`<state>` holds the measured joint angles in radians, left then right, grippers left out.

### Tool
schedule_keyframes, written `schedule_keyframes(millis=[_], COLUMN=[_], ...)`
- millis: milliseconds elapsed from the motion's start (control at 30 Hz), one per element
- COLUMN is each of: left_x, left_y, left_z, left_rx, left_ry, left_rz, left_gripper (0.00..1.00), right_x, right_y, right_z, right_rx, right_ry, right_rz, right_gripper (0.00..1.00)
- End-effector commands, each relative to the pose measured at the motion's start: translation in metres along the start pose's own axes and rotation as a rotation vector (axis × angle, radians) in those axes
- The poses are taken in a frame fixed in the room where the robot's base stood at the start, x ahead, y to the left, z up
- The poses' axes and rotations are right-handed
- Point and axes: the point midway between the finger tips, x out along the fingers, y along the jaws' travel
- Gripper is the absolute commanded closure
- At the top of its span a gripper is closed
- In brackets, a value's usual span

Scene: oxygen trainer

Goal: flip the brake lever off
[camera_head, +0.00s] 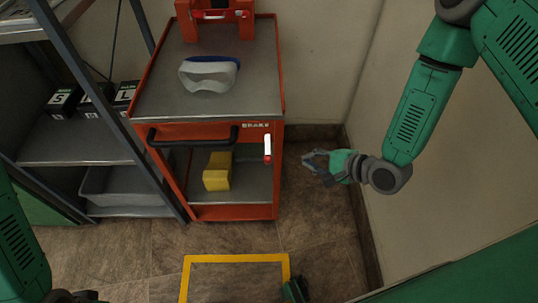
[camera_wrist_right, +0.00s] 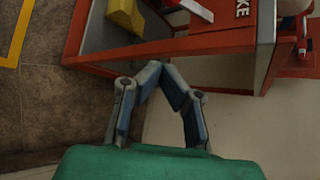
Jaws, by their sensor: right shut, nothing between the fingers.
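The brake lever (camera_head: 267,147) is on the front right of the orange cart (camera_head: 278,190), just under the BRAKE label. It has a white shaft and hangs down with its red tip at the lower end.
A mask (camera_head: 208,75) lies on the cart top, and a yellow block (camera_head: 217,171) sits on its lower shelf. A black handle (camera_head: 190,142) crosses the cart front. A shelf rack (camera_head: 75,145) stands at left. A wall (camera_head: 440,190) bounds the right side. Yellow tape (camera_head: 235,258) marks the floor.

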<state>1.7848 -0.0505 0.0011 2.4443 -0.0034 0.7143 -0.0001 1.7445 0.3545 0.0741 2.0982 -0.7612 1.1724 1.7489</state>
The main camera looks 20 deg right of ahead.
Motion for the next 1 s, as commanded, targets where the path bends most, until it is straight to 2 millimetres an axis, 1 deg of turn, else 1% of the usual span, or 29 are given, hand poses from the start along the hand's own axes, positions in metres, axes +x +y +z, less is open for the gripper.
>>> schedule_keyframes(millis=[267,367,467,567,800,900,1000], left_x=[0.000,0.001,0.002,0.006,0.013,0.016,0.011], left_y=[0.001,0.001,0.001,0.001,0.002,0.002,0.001], left_z=[0.000,0.000,0.000,-0.002,-0.001,-0.001,-0.001], left_rx=[0.000,0.000,0.000,0.000,-0.001,-0.001,-0.001], left_ry=[0.001,0.001,0.001,0.000,-0.001,-0.001,-0.002], left_rz=[-0.002,-0.001,-0.001,0.000,0.000,0.000,0.000], left_gripper=[1.00,1.00,1.00,1.00,1.00,1.00,1.00], right_x=[0.000,0.003,0.013,0.030,0.083,0.103,0.094], right_y=[0.001,0.001,0.001,0.002,0.003,0.002,0.000], right_z=[-0.002,-0.002,-0.002,-0.001,0.000,0.000,0.017], right_rx=[0.003,0.001,-0.001,-0.002,-0.004,-0.003,0.000], right_ry=[-0.001,-0.001,-0.002,-0.003,-0.003,-0.002,-0.003], right_rz=[-0.001,0.000,0.000,0.001,0.001,0.000,0.003], right_gripper=[1.00,1.00,1.00,1.00,1.00,1.00,1.00])
